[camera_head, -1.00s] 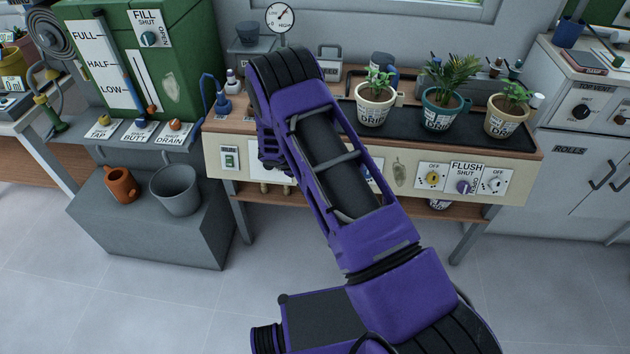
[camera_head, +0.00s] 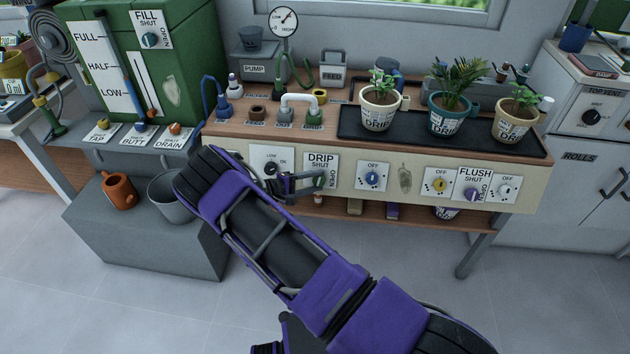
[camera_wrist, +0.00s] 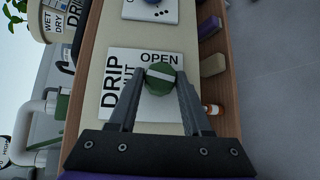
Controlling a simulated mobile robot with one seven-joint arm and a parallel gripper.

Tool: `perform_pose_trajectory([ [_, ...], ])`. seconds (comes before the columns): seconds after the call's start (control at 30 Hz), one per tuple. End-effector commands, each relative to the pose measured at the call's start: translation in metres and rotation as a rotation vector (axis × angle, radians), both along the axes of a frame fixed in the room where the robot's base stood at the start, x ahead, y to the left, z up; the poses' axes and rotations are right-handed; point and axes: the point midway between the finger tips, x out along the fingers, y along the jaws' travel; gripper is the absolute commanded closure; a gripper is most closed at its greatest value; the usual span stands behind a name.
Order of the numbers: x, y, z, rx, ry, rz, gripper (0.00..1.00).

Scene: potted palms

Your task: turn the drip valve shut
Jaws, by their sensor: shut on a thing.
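The drip valve is a round green knob (camera_wrist: 161,80) with a white bar across its face. It sits on a white plate (camera_wrist: 122,62) marked DRIP, SHUT and OPEN; the plate also shows in the head view (camera_head: 313,161) on the bench's front panel. My gripper (camera_wrist: 160,90) is shut on the knob, one finger on each side. In the wrist view the bar lies nearly level, slightly tilted, roughly in line with the partly hidden SHUT word; OPEN is above the knob. In the head view my gripper (camera_head: 318,181) reaches the plate from the left and hides most of the knob.
A blue OFF knob (camera_head: 372,178) is right of the plate, and a LOW/OK dial (camera_head: 270,160) is left of it. The yellow knob (camera_head: 438,185) and purple flush knob (camera_head: 472,194) are farther right. Potted plants stand on a black tray (camera_head: 357,128) above.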

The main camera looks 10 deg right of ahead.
Motion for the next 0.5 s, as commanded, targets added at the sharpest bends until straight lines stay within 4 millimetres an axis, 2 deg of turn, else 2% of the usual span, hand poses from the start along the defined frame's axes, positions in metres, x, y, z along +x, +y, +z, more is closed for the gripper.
perform_pose_trajectory([
  [0.2, -0.0002, 0.0009, -0.0019, -0.122, 0.039, 0.049, 1.00],
  [0.5, -0.0004, 0.0006, -0.0024, -0.202, 0.065, 0.079, 1.00],
])
